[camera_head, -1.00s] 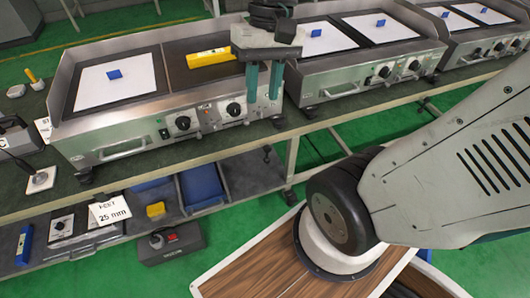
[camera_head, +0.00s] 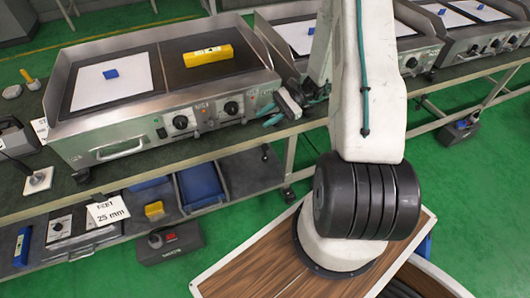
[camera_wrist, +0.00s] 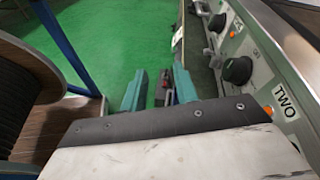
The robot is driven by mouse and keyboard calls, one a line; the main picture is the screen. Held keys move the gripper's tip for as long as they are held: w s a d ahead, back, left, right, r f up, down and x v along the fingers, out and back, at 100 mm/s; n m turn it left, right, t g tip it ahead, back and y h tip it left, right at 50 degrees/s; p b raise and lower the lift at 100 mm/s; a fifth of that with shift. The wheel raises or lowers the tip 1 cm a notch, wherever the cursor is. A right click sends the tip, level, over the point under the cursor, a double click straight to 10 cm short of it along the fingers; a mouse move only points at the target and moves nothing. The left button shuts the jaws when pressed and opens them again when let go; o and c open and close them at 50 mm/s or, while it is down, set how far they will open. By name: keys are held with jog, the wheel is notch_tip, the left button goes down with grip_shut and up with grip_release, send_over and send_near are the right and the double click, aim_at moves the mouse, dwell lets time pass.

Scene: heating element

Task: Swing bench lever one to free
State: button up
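I cannot make out a lever marked one in either view. My gripper (camera_head: 270,113) is beside the front right corner of the nearest griddle (camera_head: 165,143), just off its control panel. In the wrist view my gripper (camera_wrist: 158,88) shows two teal fingers standing apart, with no held object visible between them. A label reading TWO (camera_wrist: 284,101) is on the panel at the right of the wrist view, near a black knob (camera_wrist: 237,70). The wrist housing hides the bottom of that view. My arm covers part of the second griddle in the head view.
A yellow block (camera_head: 208,56) lies on the griddle's dark right plate, and a blue block (camera_head: 110,74) on the white left sheet. A yellow-handled tool (camera_head: 29,77) is on the bench at far left. The lower shelf holds a 25 mm sign (camera_head: 108,212). Green floor is open in front.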

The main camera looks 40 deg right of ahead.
aim_at(265, 156)
jog(key=s+d+f+m+t+h, duration=0.15)
jog(key=f+m+t, duration=0.25)
jog(key=f, duration=0.4)
jog(key=d+f+m+t, duration=0.3)
jog(key=f, duration=0.4)
jog(key=s+d+f+m+t+h, duration=0.15)
jog(key=f+m+t, duration=0.25)
jog(key=f, duration=0.4)
jog(key=x, duration=0.7)
jog(key=shift+w+d+f, duration=0.1)
jog(key=shift+w+f, duration=0.15)
jog(key=shift+w, duration=0.25)
grip_shut()
